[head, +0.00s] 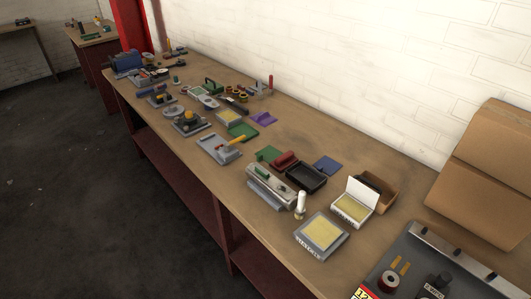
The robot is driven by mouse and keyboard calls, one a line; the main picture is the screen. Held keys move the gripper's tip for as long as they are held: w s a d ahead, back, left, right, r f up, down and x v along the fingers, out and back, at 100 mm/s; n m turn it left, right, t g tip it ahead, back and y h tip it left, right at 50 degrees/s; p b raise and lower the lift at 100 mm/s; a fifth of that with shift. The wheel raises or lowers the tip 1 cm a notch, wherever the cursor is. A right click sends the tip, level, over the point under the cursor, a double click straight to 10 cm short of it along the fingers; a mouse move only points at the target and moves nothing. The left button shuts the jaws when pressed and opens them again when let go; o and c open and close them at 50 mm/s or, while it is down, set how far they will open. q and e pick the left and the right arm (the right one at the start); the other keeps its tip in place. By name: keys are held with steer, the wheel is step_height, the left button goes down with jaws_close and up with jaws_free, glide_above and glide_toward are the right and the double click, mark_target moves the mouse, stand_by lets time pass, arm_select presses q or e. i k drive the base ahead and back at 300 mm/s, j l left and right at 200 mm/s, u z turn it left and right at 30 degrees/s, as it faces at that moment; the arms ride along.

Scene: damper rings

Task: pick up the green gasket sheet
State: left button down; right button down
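A flat green sheet (243,131) lies on the long workbench (310,137), just beyond a grey tray with a yellow-handled tool. A second flat green piece (268,155) lies nearer, beside a dark red roller-like thing that partly covers it. I cannot tell from this distance which of the two is the gasket sheet. Neither of my grippers shows in the head view.
A purple sheet (263,118) and a blue sheet (328,165) lie flat near the wall. A black tray (306,177) and a white box with its lid up (353,207) stand nearer. Cardboard boxes (487,172) stand at right. The bench is crowded.

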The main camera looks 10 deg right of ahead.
mark_target(268, 154)
steer(key=z, duration=0.25)
steer(key=i+j+z, duration=0.15)
steer(key=z, duration=0.3)
steer(key=j+z, duration=0.3)
steer(key=z, duration=0.2)
steer(key=i+j+z, duration=0.1)
steer(key=j+z, duration=0.2)
steer(key=z, duration=0.15)
steer(key=j+z, duration=0.3)
steer(key=z, duration=0.15)
